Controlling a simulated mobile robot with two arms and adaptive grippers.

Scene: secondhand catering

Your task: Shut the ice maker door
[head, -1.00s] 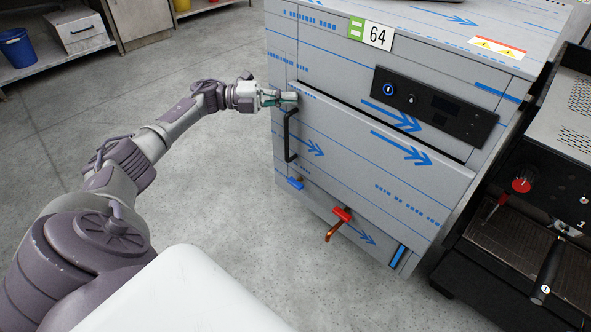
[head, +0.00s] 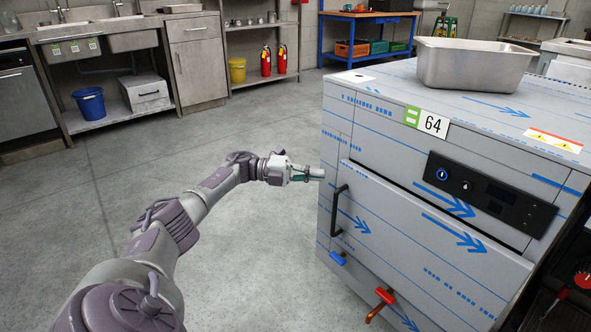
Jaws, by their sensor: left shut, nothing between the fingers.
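The ice maker (head: 375,125) is a grey cabinet wrapped in film with blue arrows and a 64 tag, on the right in the head view. Its front door (head: 410,235) has a black bar handle (head: 337,210) at its left side. The door lies near the front plane, with a dark line along its top edge; I cannot tell whether it is fully shut. My left gripper (head: 318,174) is shut and empty. Its fingertips are at the cabinet's left edge in the picture, left of and slightly above the handle, not gripping it. My right gripper is out of view.
A steel pan (head: 475,68) stands on top of the ice maker. A red-handled tap (head: 384,297) sticks out low at the front. A dark machine (head: 575,285) is close on the right. The floor (head: 240,260) around my left arm is clear.

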